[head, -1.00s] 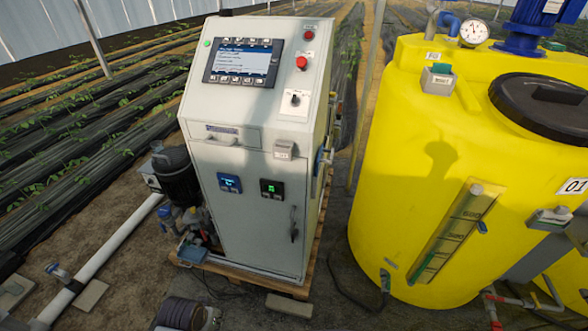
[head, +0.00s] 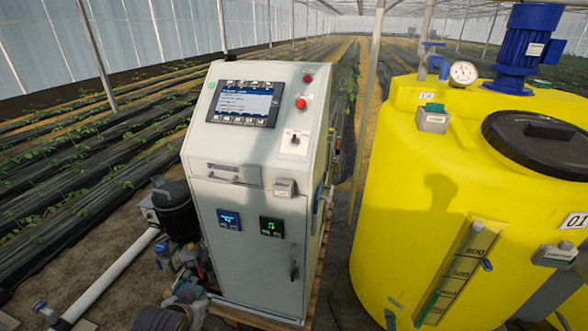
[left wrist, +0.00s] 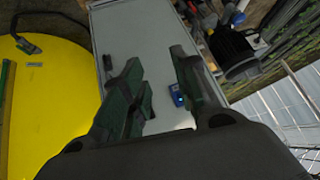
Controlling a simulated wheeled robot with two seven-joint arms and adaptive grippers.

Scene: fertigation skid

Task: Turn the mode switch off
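The mode switch (head: 294,140) is a small dark knob on a white plate, on the sloped panel of the grey control cabinet (head: 240,180). It sits below the red button (head: 301,104) and right of the screen (head: 243,103). Its knob looks roughly upright, but is too small to read surely. In the left wrist view, my left gripper (left wrist: 158,75) is open and empty, with the cabinet front and a blue display (left wrist: 177,95) beyond its fingers. It is apart from the switch, which that view does not show. My right gripper is not in view.
A yellow tank (head: 420,200) stands close to the cabinet's right, with a gap between. A dark pump (head: 174,208) and a white pipe (head: 105,275) are at the cabinet's left. A grey post (head: 370,90) rises behind. Space before the sloped panel looks clear.

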